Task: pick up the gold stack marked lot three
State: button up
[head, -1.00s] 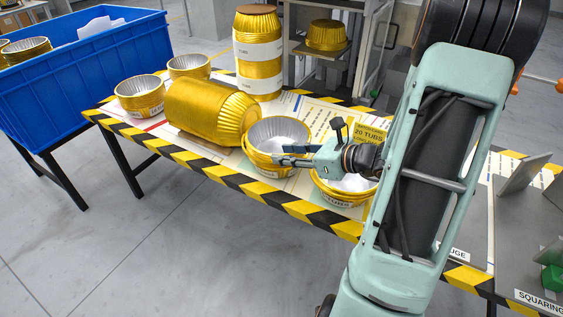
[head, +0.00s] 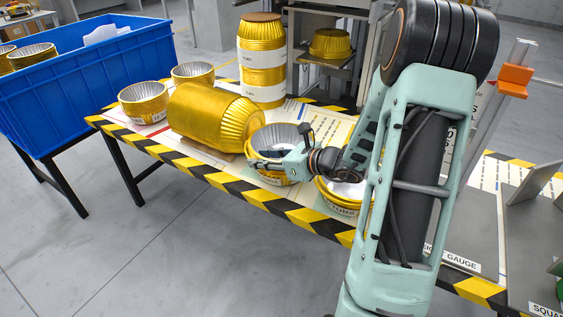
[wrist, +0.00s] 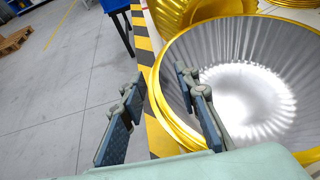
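A gold stack of nested tubs (head: 263,141) with a silver inside stands upright at the table's front edge, and it fills the right of the wrist view (wrist: 272,75). My gripper (head: 262,157) is open at its front rim. In the wrist view my gripper (wrist: 160,75) has one finger over the silver inside and the other outside the wall, apart from it. Other short gold stacks stand at the back left (head: 142,98), behind that (head: 193,73), and right of my gripper (head: 343,198), partly hidden by my arm. I cannot read any lot number.
A large gold stack (head: 208,115) lies on its side just left of the gripped-at stack. A tall banded stack (head: 262,62) stands behind. A blue crate (head: 95,75) is at the left. The table edge (head: 215,174) has black-yellow tape. A press (head: 330,42) holds one gold tub.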

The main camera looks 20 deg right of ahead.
grip_shut()
jog(key=shift+r, duration=0.15)
dwell(0.4)
